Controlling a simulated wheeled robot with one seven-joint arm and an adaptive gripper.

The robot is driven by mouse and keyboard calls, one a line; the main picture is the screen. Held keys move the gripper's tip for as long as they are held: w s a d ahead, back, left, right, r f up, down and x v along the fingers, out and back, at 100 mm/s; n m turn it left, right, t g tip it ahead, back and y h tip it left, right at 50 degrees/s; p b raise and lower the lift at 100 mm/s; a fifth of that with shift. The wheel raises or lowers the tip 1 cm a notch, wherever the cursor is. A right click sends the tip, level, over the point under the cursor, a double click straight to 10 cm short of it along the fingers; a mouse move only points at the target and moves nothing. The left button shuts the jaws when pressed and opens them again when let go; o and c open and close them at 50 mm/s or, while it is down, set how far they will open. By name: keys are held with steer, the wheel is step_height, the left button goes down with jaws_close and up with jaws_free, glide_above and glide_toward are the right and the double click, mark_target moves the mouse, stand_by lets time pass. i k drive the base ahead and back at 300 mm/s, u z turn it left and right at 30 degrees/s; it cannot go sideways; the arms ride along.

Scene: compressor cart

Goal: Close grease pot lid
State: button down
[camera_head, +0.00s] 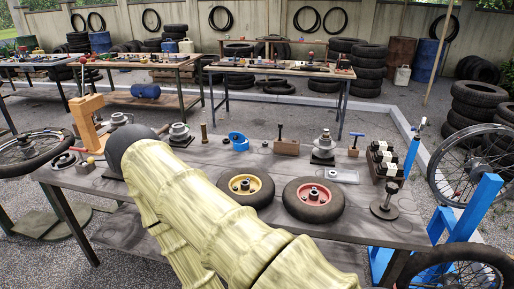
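A small blue round item (238,142) stands near the far edge of the workbench, right of my arm. It may be the grease pot with its lid tilted up, but it is too small to be sure. My arm, in a pale yellow sleeve, crosses the bench from the lower right up to a dark rounded end at the left. My gripper's fingers do not show, and the arm hides part of the bench.
The workbench (260,205) also holds a yellow-hubbed wheel (246,187), a red-hubbed wheel (313,198), a black stand with a round base (385,203) and an orange wooden block (88,124). A spoked wheel (478,165) and blue stand (470,215) are at the right.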

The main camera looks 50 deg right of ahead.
mark_target(238, 137)
steer(key=k, duration=0.4)
steer(key=z, duration=0.7)
